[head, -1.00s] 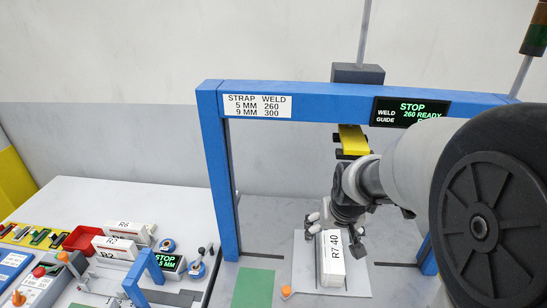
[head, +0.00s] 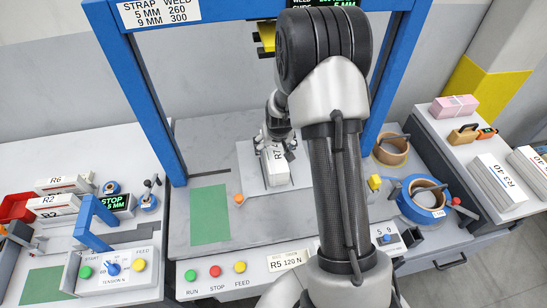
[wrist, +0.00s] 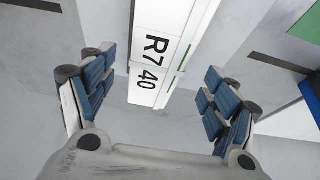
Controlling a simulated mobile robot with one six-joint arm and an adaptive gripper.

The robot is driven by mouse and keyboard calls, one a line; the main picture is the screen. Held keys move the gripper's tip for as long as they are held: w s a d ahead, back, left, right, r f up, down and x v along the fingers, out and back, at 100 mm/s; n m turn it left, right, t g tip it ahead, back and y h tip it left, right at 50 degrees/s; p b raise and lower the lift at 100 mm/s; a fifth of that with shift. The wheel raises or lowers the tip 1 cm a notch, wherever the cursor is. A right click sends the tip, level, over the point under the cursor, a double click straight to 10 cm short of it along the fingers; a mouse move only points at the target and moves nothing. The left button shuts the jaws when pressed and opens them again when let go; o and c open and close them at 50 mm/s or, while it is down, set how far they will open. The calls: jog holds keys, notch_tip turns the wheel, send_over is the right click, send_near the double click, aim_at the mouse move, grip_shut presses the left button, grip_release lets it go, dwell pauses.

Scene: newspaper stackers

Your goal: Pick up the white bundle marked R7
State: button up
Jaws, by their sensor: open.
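The white bundle marked R7 (head: 274,167) lies on a light plate (head: 247,158) under the blue frame of the machine. In the wrist view the bundle (wrist: 163,45) reads "R7 40" and has a thin green line along one side. My gripper (head: 278,140) is at the far part of the bundle in the head view, with its fingers on either side. In the wrist view my gripper (wrist: 158,98) is open, its blue pads apart from the bundle with a gap on both sides. My arm hides part of the machine in the head view.
The blue frame (head: 128,90) stands around the work area. A green patch (head: 210,215) lies left of the bundle. Bundles R6 (head: 62,184) and R2 (head: 53,206) lie on the left table. A blue tape roll (head: 422,198) and bundle R3 (head: 497,181) are at right.

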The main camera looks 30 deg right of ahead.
aim_at(274, 150)
jog(key=shift+b+x, duration=0.75)
jog(key=shift+x, duration=2.4)
jog(key=shift+s+d, duration=0.1)
grip_shut()
jog(key=shift+r, duration=0.15)
